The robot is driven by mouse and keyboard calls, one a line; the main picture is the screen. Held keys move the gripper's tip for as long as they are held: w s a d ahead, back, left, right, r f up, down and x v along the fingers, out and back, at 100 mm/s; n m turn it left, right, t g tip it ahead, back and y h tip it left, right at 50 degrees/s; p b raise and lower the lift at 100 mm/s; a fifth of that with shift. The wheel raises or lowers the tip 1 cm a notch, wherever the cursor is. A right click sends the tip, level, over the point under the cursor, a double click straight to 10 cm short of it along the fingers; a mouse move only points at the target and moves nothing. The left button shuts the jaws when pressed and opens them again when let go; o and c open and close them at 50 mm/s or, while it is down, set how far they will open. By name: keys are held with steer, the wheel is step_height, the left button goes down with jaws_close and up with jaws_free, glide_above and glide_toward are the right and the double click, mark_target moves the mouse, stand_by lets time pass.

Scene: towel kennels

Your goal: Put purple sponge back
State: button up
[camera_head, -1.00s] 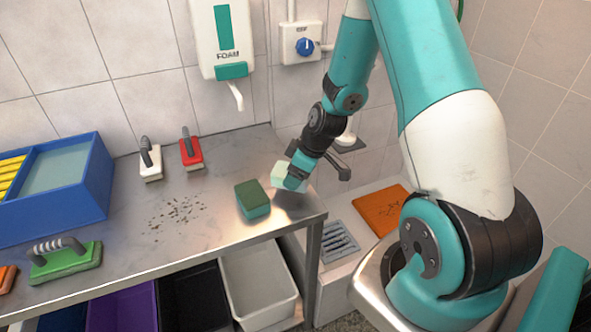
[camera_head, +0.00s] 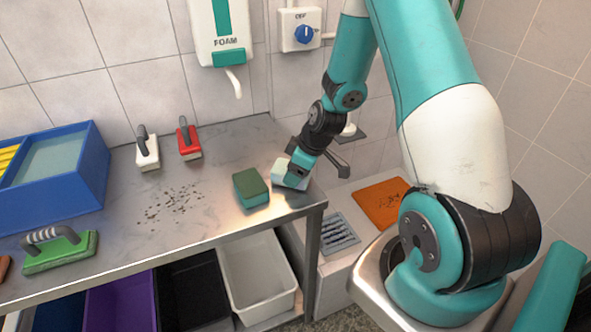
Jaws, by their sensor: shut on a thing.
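I see no purple sponge in view. My gripper (camera_head: 298,177) is at the right end of the steel counter (camera_head: 225,150), shut on a pale mint-white block (camera_head: 280,172) that looks like a sponge. The gripper partly hides the block. It is at or just above the counter top; I cannot tell whether it touches. A purple bin (camera_head: 122,302) stands under the counter.
A black bin (camera_head: 195,295) and a white bin (camera_head: 258,275) stand beside the purple one. White (camera_head: 147,152), red (camera_head: 189,145) and green (camera_head: 60,252) handled brushes, dark crumbs (camera_head: 172,205) and a blue box (camera_head: 60,205) are on the counter. A foam dispenser (camera_head: 218,35) hangs above.

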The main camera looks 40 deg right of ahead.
steer(key=shift+f, duration=0.3)
steer(key=o, duration=0.9)
steer(key=shift+r, duration=0.1)
steer(key=b+v, duration=0.1)
steer(key=v, duration=1.6)
steer(key=shift+r, duration=0.15)
steer(key=shift+a, duration=0.15)
